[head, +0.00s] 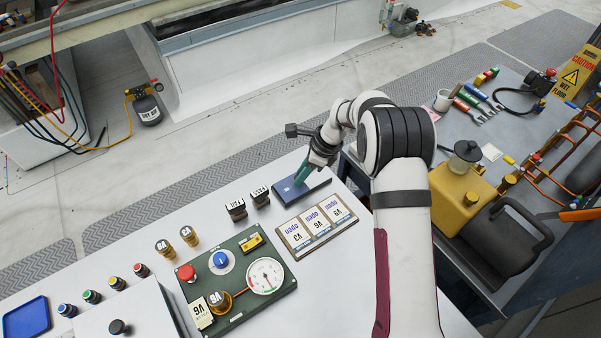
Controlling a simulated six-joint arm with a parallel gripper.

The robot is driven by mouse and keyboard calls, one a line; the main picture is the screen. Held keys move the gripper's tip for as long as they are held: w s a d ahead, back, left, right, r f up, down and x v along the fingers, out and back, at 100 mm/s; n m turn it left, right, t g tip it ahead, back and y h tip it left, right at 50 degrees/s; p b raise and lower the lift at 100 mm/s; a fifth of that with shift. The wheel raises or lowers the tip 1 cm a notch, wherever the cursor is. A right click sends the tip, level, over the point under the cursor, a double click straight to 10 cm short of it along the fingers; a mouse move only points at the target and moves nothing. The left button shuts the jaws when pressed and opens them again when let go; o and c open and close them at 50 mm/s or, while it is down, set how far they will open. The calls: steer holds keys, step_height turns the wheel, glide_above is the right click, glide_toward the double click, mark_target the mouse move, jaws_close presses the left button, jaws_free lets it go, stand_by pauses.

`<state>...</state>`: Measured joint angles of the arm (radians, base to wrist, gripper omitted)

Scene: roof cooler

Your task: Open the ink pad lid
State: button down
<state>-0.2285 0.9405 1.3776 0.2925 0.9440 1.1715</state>
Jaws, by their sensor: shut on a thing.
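The ink pad (285,188) is a flat dark blue case on the white table, just beyond the stamp cards. My gripper (299,180) has teal fingers and reaches down to the top of the case from the upper right. It is shut on the ink pad lid, at or near the middle of the case. The lid looks flat over the pad. A dark strip shows along the right side of the case. The fingers and wrist hide part of the lid, and the exact contact is too small to make out.
Two black stamps (248,203) stand left of the pad. A tray of open-labelled cards (316,225) lies close in front. A green gauge panel (238,285) is nearer. A side table (462,130) with tools and a yellow canister (458,195) stands right of my arm.

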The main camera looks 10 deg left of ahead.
steer(key=w+d, duration=0.4)
steer(key=shift+w+d, duration=0.35)
steer(key=shift+d, duration=0.05)
steer(key=c, duration=0.7)
jaws_free()
steer(key=v, duration=1.6)
